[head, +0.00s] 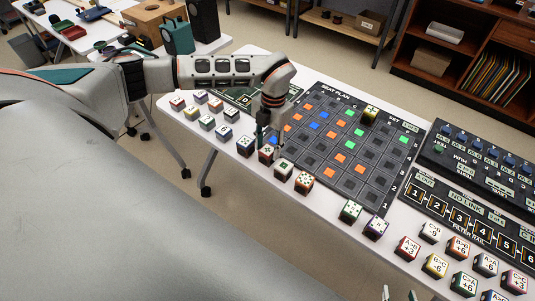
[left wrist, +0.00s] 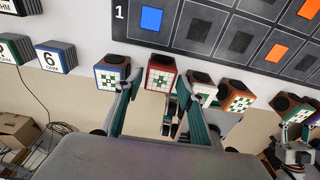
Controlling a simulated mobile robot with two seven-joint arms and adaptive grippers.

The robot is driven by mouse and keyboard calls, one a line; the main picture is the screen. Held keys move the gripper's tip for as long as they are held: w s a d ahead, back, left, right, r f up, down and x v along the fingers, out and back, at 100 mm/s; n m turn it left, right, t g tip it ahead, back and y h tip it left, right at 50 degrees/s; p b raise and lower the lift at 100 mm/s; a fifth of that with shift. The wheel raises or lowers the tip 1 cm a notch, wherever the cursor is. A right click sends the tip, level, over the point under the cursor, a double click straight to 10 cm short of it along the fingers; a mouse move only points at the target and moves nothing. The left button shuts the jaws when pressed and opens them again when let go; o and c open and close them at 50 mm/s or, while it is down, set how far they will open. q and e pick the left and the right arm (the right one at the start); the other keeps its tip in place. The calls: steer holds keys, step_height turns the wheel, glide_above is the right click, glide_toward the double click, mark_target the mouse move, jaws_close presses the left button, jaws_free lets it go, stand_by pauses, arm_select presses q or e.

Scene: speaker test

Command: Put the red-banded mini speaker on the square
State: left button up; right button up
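The red-banded mini speaker (head: 267,155) stands in a row of banded cubes along the table's near edge. It also shows in the left wrist view (left wrist: 161,76), with a patterned white face. My left gripper (left wrist: 160,88) is open, one finger on each side of this speaker; whether they touch it I cannot tell. In the head view my left gripper (head: 268,138) comes down over it. The seat plan board (head: 340,180) has dark squares and some blue, orange and green ones. I cannot tell which square is meant. My right gripper (head: 399,295) shows only its parted fingertips at the bottom edge.
An orange-banded speaker (head: 304,182) is further right. Numbered cubes (head: 207,123) stand left, the filter rail (head: 465,217) right.

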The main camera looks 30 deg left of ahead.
arm_select(q)
steer(key=shift+s+f, duration=0.1)
steer(key=shift+f, duration=0.8)
steer(key=c, duration=1)
steer(key=shift+r, duration=0.15)
steer(key=shift+c, duration=0.2)
